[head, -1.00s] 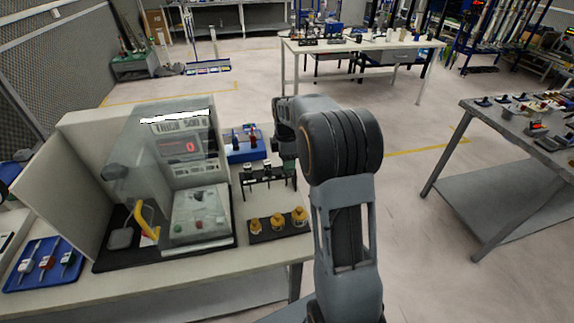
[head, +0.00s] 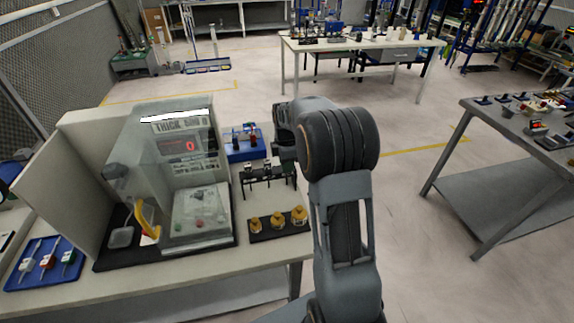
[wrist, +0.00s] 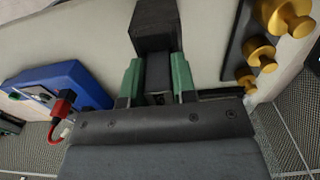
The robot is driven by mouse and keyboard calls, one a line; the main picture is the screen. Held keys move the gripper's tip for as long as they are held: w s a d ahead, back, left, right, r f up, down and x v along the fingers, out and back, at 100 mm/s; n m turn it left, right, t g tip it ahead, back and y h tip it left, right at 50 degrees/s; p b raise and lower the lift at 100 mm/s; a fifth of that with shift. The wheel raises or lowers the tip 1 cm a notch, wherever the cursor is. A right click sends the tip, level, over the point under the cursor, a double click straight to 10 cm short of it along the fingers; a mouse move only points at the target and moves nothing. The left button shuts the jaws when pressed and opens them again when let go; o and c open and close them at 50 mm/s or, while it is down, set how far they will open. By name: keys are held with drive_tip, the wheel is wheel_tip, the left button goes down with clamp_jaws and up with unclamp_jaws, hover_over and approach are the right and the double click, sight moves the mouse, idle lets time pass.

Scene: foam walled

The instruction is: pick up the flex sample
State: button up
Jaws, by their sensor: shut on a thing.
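In the wrist view my gripper (wrist: 157,80) has its two green-sided fingers shut on a dark block, which I take to be the flex sample (wrist: 155,32). The block sticks out beyond the fingertips over the pale bench top. Its end between the fingers is partly hidden. In the head view my gripper is mostly hidden behind my arm, beside the black rack (head: 262,178) on the bench. The head view does not clearly show the held block.
Yellow-brass weights (head: 277,221) stand on a black strip in front of the rack. A blue tray (head: 245,150) with a red part lies behind it. A clear-shielded test machine (head: 190,180) with a red 0 readout stands to the left. Open floor lies right of the bench.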

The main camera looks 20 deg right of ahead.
drive_tip(key=shift+r, duration=0.15)
drive_tip(key=shift+c, duration=0.2)
drive_tip(key=shift+r, duration=0.25)
wheel_tip(320, 180, up, 2)
drive_tip(key=shift+r, duration=0.1)
drive_tip(key=s+a+r+b, duration=0.2)
drive_tip(key=s+a+r, duration=0.3)
drive_tip(key=s+r, duration=0.5)
drive_tip(key=s, duration=0.2)
drive_tip(key=shift+s+a+b, duration=0.35)
drive_tip(key=shift+a, duration=0.05)
